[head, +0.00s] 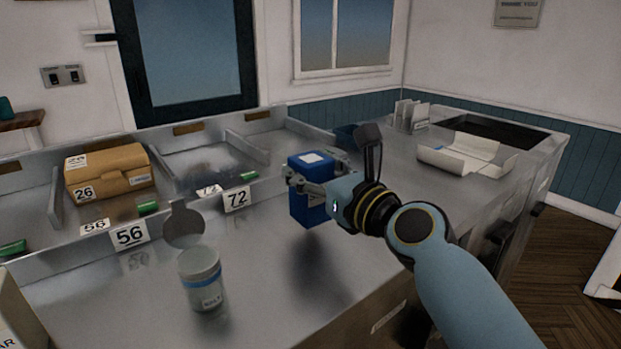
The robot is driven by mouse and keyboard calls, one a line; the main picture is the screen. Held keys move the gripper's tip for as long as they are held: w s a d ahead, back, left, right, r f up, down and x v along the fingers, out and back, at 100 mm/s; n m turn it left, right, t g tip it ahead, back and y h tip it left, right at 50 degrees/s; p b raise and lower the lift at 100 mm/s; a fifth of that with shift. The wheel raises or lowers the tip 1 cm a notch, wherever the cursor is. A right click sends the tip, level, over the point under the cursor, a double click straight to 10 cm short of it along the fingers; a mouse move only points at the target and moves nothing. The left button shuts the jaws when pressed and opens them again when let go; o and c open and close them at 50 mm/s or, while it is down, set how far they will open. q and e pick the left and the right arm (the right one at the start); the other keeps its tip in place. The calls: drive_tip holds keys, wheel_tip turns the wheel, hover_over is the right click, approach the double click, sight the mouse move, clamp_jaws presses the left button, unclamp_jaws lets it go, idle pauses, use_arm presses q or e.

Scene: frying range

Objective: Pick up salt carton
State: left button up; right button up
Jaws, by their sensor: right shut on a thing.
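The salt carton (308,205) is a blue upright box with a pale patch on top, in the middle of the head view. My right gripper (300,183) reaches in from the right and is shut on the carton across its upper part. A dark shadow lies on the counter below and in front of the carton, and the carton appears to be held above the steel. The gripper's fingers cover part of its front and right side. My left gripper is not in view.
A jar (202,283) with a blue band and raised round lid stands on the counter (265,300) at front left. A brown box (108,172) sits in a numbered bay behind. The counter's front middle is clear.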

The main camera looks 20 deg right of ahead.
drive_tip(key=s+d+r+p, duration=0.4)
drive_tip(key=s+d+r, duration=0.3)
drive_tip(key=d+r, duration=0.1)
drive_tip(key=shift+s+d+p, duration=0.35)
drive_tip(key=shift+d, duration=0.05)
idle(0.8)
